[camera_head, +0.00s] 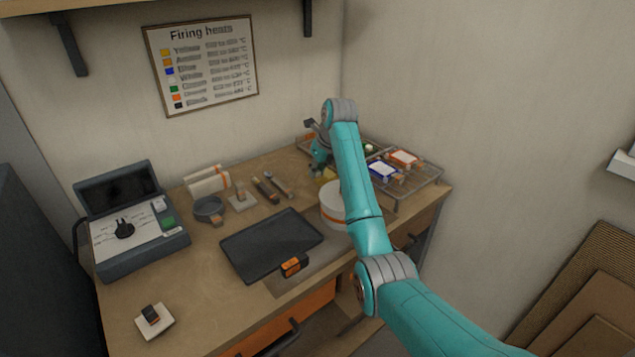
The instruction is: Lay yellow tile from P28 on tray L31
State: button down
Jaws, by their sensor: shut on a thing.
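My gripper (319,162) is at the back right of the bench, by the wire rack, pointing down and partly hidden behind my own arm. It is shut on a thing. A small yellow piece (326,175) shows just under its fingers, which looks like the yellow tile; its edges are hidden by my arm. A dark flat tray (262,243) lies empty at the middle front of the bench. An orange tag (293,266) sits at its front edge; its lettering is too small to read, as are any P28 or L31 marks.
The wire rack (418,186) holds a blue-edged and an orange-edged piece. A white round container (334,208) stands between dark tray and rack, partly behind my arm. A grey case (130,222) with raised lid is at the left.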

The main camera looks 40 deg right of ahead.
jog(key=shift+r, duration=3.6)
jog(key=shift+r, duration=0.15)
jog(key=shift+r, duration=2.35)
